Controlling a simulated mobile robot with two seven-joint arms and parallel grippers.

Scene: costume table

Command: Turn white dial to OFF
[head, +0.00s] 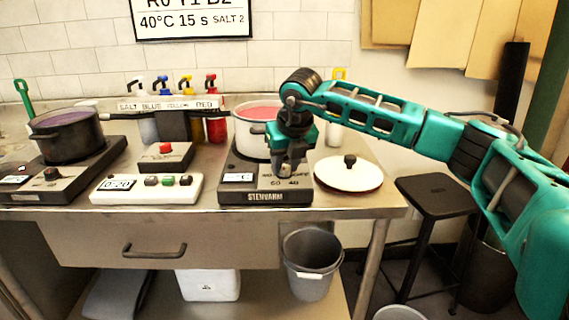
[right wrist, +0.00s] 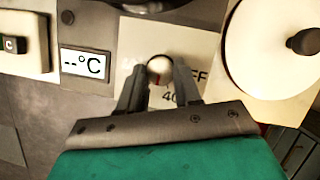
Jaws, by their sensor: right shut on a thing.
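The white dial (right wrist: 160,69) is on the front panel of the right hot plate (head: 265,197). In the right wrist view it sits between the fingertips of my right gripper (right wrist: 158,80), which is shut on it. A red mark shows on the dial, pointing down toward the gripper. Part of the word OFF shows right of the dial, and "40" shows below it. The plate's display (right wrist: 86,65) reads "--°C". In the head view my right gripper (head: 292,168) reaches down onto the panel and hides most of the dial. My left gripper is not in view.
A pot with pink liquid (head: 243,140) stands on the hot plate, close behind my gripper. A white lid (head: 348,174) with a black knob lies to the right. A timer box (head: 146,189) is on the left. Another hot plate (head: 75,180) bears a pot with purple liquid (head: 66,140).

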